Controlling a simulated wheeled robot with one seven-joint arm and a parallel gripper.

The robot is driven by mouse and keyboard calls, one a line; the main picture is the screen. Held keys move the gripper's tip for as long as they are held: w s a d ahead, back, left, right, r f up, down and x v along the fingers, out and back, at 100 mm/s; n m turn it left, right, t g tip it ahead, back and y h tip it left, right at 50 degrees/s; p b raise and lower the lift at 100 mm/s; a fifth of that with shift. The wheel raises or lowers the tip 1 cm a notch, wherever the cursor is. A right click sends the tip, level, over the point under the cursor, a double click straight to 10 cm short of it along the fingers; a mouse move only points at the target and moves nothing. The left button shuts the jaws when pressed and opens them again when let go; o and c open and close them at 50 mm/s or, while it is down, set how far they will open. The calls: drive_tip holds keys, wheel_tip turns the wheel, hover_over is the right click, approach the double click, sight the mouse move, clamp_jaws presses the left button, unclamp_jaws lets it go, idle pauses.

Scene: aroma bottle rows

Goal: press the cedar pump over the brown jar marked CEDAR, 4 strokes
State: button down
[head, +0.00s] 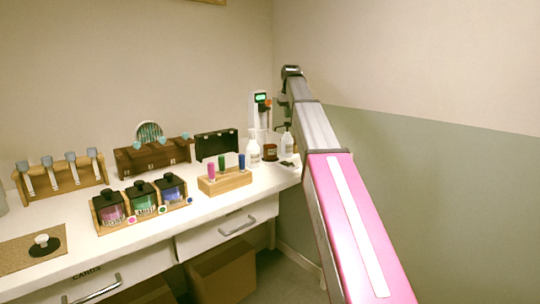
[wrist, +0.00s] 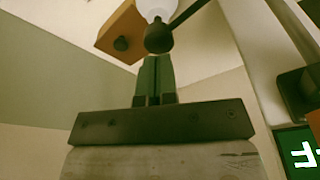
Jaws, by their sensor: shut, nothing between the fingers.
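In the head view, a brown jar (head: 270,152) stands at the right end of the white counter. A white pump bottle (head: 253,149) stands to its left and another white pump bottle (head: 287,145) to its right. Their labels are too small to read, so I cannot tell which pump is cedar. My gripper (wrist: 154,62) shows in the wrist view with its green fingers shut together and empty. A dark round knob with a white rounded part (wrist: 158,22) appears just beyond the fingertips; contact cannot be told. In the head view my arm largely hides the gripper, above the right bottle.
A white device with a green display (head: 262,98) stands behind the jar. A wooden block with colored vials (head: 225,184), a rack of colored jars (head: 142,226) and wooden stands (head: 60,184) fill the counter leftward. Walls meet close behind the right end.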

drive_tip(key=shift+f, duration=0.3)
drive_tip(key=shift+f, duration=1.3)
drive_tip(key=shift+r, duration=1.7)
drive_tip(key=shift+f, duration=0.3)
